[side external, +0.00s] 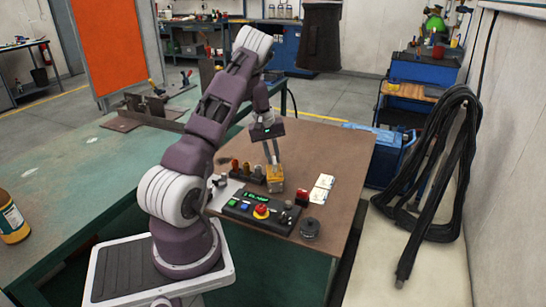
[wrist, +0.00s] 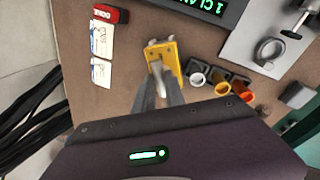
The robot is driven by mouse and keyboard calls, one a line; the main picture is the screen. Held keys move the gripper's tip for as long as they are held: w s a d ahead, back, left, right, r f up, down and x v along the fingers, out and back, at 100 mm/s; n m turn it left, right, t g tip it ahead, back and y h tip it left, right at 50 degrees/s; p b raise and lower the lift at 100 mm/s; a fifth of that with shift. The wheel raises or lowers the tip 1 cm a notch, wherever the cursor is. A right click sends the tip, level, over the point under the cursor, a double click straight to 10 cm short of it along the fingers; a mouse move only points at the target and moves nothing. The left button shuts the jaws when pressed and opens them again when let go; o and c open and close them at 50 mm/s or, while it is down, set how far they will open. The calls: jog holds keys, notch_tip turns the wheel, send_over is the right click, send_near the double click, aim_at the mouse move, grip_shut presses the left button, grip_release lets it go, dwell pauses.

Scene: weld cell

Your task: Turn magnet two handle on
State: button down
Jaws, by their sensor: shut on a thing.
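A yellow magnet block (side external: 275,186) sits on the brown table; it also shows in the wrist view (wrist: 153,50). A short grey handle (wrist: 160,84) stands on it. My gripper (side external: 273,162) reaches down from above to this block. In the wrist view, my gripper (wrist: 162,88) has its two fingers close on either side of the grey handle, shut on it. The fingers partly hide the handle. I cannot read any on or off marking. A red block (side external: 302,197) lies apart to the right, also in the wrist view (wrist: 112,14).
A control panel (side external: 240,208) with a lit green display and a red-yellow button (side external: 261,212) is near the block. Several coloured-tip nozzles (wrist: 222,87) stand close beside it. Two white cards (side external: 322,187) lie to the right, and a dark round part (side external: 310,228) near the front edge.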

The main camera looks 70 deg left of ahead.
jog(key=n+y, duration=0.1)
jog(key=n, duration=0.3)
jog(key=shift+d+n, duration=0.15)
jog(key=shift+n, duration=0.25)
jog(key=n, duration=0.4)
jog(key=shift+w+d+n+y, duration=0.1)
jog(key=shift+n+y, duration=0.2)
jog(key=shift+y, duration=0.1)
jog(key=n+g, duration=0.1)
jog(key=n, duration=0.3)
jog(key=shift+y, duration=0.3)
jog(key=shift+w+n+g, duration=0.15)
jog(key=shift+n+g, duration=0.15)
jog(key=shift+n, duration=1.8)
jog(key=c, duration=1.4)
grip_release()
